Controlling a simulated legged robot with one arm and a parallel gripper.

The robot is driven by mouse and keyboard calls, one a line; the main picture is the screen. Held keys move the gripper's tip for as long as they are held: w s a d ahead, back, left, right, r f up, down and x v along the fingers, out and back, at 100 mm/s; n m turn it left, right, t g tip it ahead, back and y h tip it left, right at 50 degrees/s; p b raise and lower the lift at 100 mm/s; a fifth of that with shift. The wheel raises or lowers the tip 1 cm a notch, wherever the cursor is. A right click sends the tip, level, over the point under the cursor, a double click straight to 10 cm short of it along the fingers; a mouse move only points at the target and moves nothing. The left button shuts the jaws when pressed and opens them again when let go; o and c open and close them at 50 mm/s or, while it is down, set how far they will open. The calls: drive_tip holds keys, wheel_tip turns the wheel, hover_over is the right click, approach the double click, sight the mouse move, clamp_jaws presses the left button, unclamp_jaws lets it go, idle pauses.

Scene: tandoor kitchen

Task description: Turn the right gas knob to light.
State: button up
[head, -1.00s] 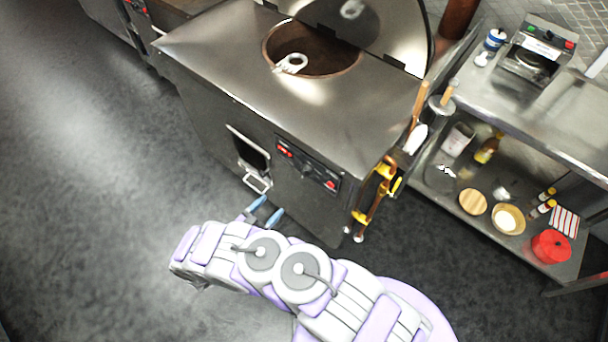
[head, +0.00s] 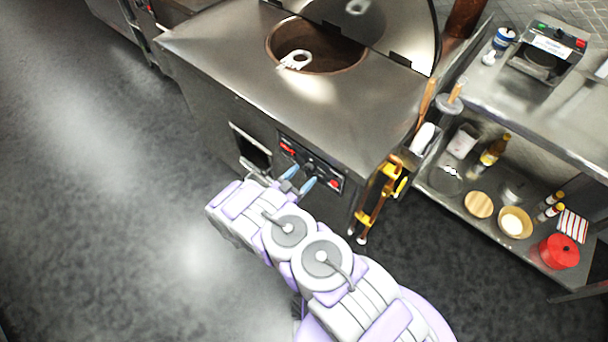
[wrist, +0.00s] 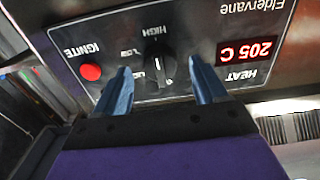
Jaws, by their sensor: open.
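A black round knob (wrist: 158,72) with a white pointer line sits on the dark control panel (wrist: 105,45), which appears upside down in the wrist view. It is the only knob I see; the head view shows it small, at the panel's middle (head: 308,167). HIGH is printed by the knob; other labels beside it are partly hidden. My gripper (wrist: 160,82) is open, with one blue finger on each side of the knob's position in the picture. I cannot tell whether either finger touches it. In the head view my gripper (head: 300,178) is at the panel's front.
A red IGNITE button (wrist: 91,72) and a red 205 C display (wrist: 248,50) flank the knob. The tandoor top (head: 220,50) is above. Floor at left is clear.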

drive_tip(key=shift+x, duration=0.9)
drive_tip(key=c, duration=1.1)
